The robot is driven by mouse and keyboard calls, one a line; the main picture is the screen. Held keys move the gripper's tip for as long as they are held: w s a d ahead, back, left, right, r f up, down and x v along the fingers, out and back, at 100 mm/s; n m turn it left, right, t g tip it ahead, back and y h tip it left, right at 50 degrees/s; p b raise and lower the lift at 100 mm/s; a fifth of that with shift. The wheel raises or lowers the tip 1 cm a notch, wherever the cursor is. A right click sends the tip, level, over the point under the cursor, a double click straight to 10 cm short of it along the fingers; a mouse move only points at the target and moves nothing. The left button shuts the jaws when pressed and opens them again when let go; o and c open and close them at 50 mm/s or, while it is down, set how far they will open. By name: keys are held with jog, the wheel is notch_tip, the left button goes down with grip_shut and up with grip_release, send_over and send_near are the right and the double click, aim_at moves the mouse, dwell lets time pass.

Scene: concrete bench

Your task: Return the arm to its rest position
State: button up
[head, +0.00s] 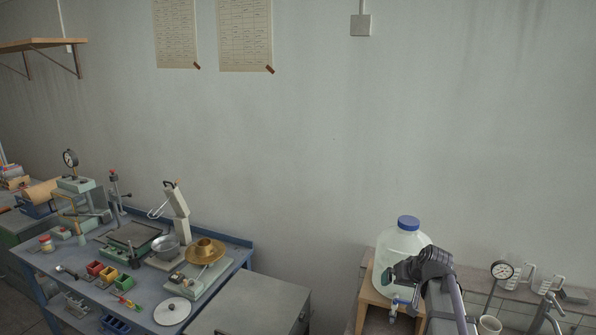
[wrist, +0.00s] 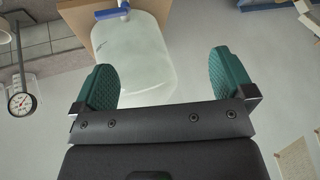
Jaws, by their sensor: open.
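My gripper (head: 390,282) is in the lower right of the head view, in front of a large clear jug with a blue cap (head: 408,223). In the wrist view my gripper (wrist: 167,88) shows two green ridged fingers set wide apart, with nothing held between them. The jug (wrist: 135,58) lies in view beyond the fingers, and its blue tap (wrist: 112,14) is at the top. I cannot tell how far the fingers are from the jug. My arm hides part of the jug's lower side in the head view.
The jug rests on a wooden stand (head: 372,302). A dial gauge (head: 502,270) and white beakers (head: 540,279) stand right of my arm. A blue bench (head: 142,318) with a brass pan (head: 206,252) and several tools is at left. A grey cabinet (head: 255,303) stands between.

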jog(key=s+a+f+n+g+h+b, duration=0.1)
jog(key=s+a+f+g+b, duration=0.2)
jog(key=s+a+f+b, duration=0.4)
jog(key=s+a+f+g+b, duration=0.3)
jog(key=s+a+f+b, duration=0.4)
jog(key=s+f, duration=0.5)
jog(key=s+a, duration=0.2)
jog(key=s, duration=0.1)
jog(key=shift+f+n+g+h, duration=0.2)
jog(key=shift+n+g+h, duration=0.1)
jog(key=shift+n+h, duration=0.1)
jog(key=shift+w+a, duration=0.1)
